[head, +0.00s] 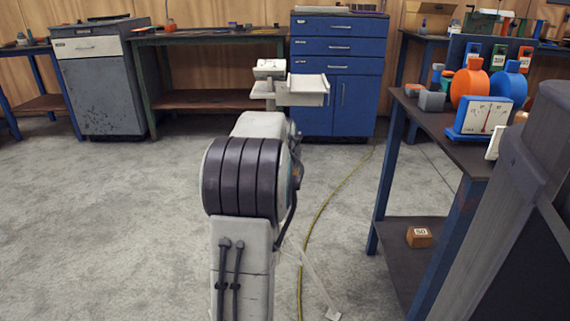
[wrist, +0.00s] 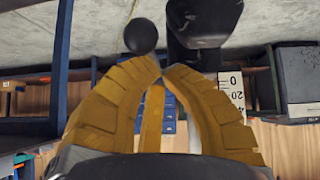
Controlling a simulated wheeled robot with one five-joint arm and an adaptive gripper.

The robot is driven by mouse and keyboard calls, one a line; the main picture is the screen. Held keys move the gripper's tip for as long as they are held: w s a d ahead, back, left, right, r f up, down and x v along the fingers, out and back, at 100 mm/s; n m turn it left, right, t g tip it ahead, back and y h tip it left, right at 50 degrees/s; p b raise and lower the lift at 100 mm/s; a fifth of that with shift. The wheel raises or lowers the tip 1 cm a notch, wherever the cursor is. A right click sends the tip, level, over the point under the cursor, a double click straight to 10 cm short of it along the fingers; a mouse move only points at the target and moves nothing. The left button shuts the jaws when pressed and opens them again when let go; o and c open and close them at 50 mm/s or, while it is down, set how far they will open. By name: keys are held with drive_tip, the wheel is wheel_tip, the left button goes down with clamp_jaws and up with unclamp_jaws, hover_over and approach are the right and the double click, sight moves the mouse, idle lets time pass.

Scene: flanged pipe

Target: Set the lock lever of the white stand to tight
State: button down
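In the wrist view, a round black knob (wrist: 140,36) and a black clamp-like body (wrist: 205,25) lie just beyond my gripper (wrist: 165,68). They look like the lock lever and its housing; the lever's setting cannot be told. A white strip with a number scale (wrist: 232,95) runs beside the right finger. My gripper's two yellow-brown fingers meet or nearly meet at the tips, with nothing seen between the tips. In the head view, a pale top with a tray (head: 308,88), which looks like the white stand's, shows beyond my arm. My arm hides much of it and the gripper.
A workbench (head: 455,145) with orange and blue devices stands at the right; a small wooden block (head: 419,237) lies on its lower shelf. A blue drawer cabinet (head: 345,100) and grey cabinet (head: 95,90) stand behind. A yellow cable (head: 322,205) crosses the floor. The left floor is clear.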

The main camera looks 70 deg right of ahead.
drive_tip(key=shift+f, duration=0.2)
idle(0.3)
drive_tip(key=shift+s+a+f+p, duration=0.1)
drive_tip(key=shift+a+f+p, duration=0.25)
drive_tip(key=shift+f+p, duration=0.3)
drive_tip(key=shift+r, duration=0.1)
drive_tip(key=w+d+r+p+v, duration=0.1)
drive_tip(key=p+v, duration=0.5)
drive_tip(key=v, duration=0.5)
drive_tip(key=shift+r, duration=0.4)
drive_tip(key=shift+d, duration=0.15)
